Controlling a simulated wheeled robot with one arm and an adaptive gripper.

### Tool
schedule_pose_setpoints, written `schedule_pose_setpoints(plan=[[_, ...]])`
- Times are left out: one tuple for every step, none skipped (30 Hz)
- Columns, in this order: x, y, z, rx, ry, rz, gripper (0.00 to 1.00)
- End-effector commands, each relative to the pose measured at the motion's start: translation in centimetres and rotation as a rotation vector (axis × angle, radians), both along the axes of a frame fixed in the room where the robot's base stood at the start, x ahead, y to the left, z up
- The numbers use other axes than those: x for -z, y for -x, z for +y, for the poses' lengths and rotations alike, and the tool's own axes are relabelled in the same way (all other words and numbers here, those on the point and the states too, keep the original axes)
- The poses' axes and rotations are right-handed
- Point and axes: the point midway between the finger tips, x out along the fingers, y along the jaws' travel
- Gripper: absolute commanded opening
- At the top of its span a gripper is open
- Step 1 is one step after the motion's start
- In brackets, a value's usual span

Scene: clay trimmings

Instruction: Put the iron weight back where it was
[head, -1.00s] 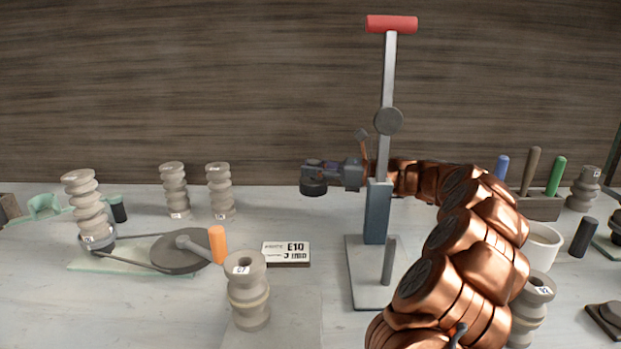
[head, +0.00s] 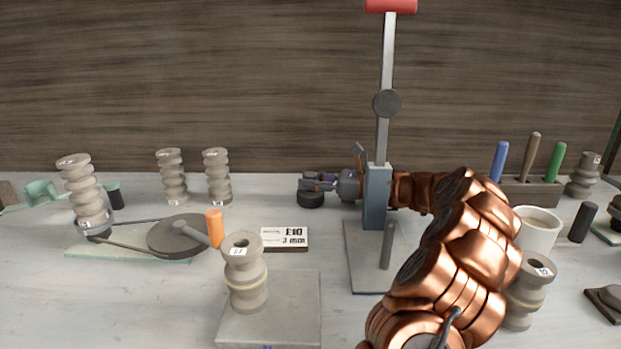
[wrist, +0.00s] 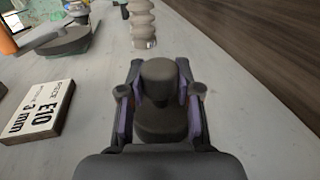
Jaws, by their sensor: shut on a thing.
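The iron weight (head: 311,200) is a dark round piece with a wide base and a narrower knob. It sits behind and left of the lever press in the head view. My gripper (head: 318,183) is shut on its knob. In the wrist view the weight (wrist: 160,115) stands upright between the two fingers of my gripper (wrist: 158,95). Its base is close to the table top; I cannot tell whether it touches.
The lever press (head: 376,200) stands just right of my gripper, beside my arm. A sign reading E10 (head: 284,238) lies in front. Ribbed clay columns (head: 217,178) stand to the left. A grooved clay piece (head: 245,275) stands on a grey slab (head: 290,310). The table behind the sign is clear.

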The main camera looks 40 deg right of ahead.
Motion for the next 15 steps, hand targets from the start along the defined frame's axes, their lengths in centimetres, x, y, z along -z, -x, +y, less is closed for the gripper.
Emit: schedule_pose_setpoints(plan=[[-0.24, 0.01, -0.04, 0.001, -0.001, -0.004, 0.00], [-0.24, 0.01, -0.04, 0.001, -0.001, -0.004, 0.00], [-0.20, 0.01, -0.03, 0.001, -0.001, -0.004, 0.00], [-0.16, 0.01, -0.03, 0.001, -0.001, -0.004, 0.00], [-0.10, 0.00, -0.04, 0.001, -0.001, -0.004, 0.00], [0.13, 0.01, -0.01, 0.000, 0.001, -0.001, 0.34], [0.14, 0.01, -0.01, 0.000, 0.001, -0.001, 0.37], [0.14, 0.01, -0.01, 0.000, 0.001, -0.001, 0.40], [0.14, 0.01, -0.01, 0.000, 0.001, -0.001, 0.44], [0.14, 0.01, -0.01, 0.000, 0.001, -0.001, 0.48], [0.15, 0.01, -0.02, 0.000, 0.001, -0.001, 0.51], [0.15, 0.01, -0.02, 0.000, 0.001, -0.001, 0.55], [0.16, 0.01, -0.02, 0.000, 0.001, -0.001, 0.58], [0.16, 0.01, -0.02, 0.000, 0.001, -0.001, 0.58], [0.16, 0.01, -0.02, 0.000, 0.001, -0.001, 0.58]])
